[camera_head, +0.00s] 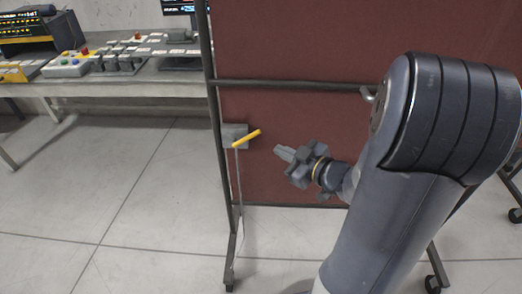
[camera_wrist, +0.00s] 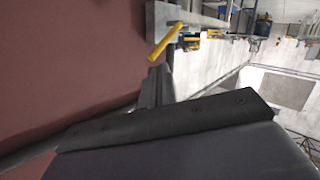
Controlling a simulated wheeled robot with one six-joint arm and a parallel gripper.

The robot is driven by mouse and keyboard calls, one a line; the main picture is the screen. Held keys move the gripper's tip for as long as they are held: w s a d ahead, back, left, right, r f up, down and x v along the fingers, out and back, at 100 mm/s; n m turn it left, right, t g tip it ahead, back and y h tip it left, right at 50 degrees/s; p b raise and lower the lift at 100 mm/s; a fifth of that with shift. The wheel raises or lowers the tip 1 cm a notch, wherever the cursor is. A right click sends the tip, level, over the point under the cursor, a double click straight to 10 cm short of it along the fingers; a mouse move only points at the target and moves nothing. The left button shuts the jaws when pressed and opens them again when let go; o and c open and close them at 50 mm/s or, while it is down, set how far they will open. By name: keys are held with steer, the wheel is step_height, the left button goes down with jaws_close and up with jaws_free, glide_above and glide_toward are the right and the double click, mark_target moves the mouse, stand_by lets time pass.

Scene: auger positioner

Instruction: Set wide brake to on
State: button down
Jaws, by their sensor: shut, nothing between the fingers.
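A yellow lever handle (camera_head: 246,138) sticks out from a small grey box (camera_head: 234,131) on the left post of a red-brown panel in the head view. I take it to be the wide brake; no label is readable. The handle slants up to the right. It also shows in the wrist view, where the yellow handle (camera_wrist: 165,41) is near the top middle. My gripper (camera_head: 281,152) is shut and empty, a little to the right of the handle and slightly lower, apart from it. In the wrist view a dark gripper part (camera_wrist: 170,125) fills the lower area.
The red-brown panel (camera_head: 300,45) stands in a dark wheeled frame (camera_head: 216,120) behind my gripper. A table (camera_head: 120,85) with control boxes (camera_head: 68,64) stands at the back left. The floor (camera_head: 110,190) left of the frame is clear.

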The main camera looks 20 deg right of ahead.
steer(key=s+d+f+n+y+b, duration=0.15)
steer(key=n+b, duration=0.25)
steer(key=n, duration=0.9)
steer(key=s+f+n+y+b, duration=0.1)
steer(key=s+f+n+b, duration=0.15)
steer(key=n, duration=1.05)
steer(key=w+a+r, duration=0.1)
steer(key=w+a, duration=0.4)
steer(key=w, duration=0.6)
steer(key=shift+a, duration=0.35)
steer(key=shift+w+r, duration=0.1)
steer(key=shift+r, duration=0.15)
steer(key=shift+a+r+h, duration=0.1)
steer(key=shift+r+h, duration=0.1)
steer(key=shift+h, duration=0.05)
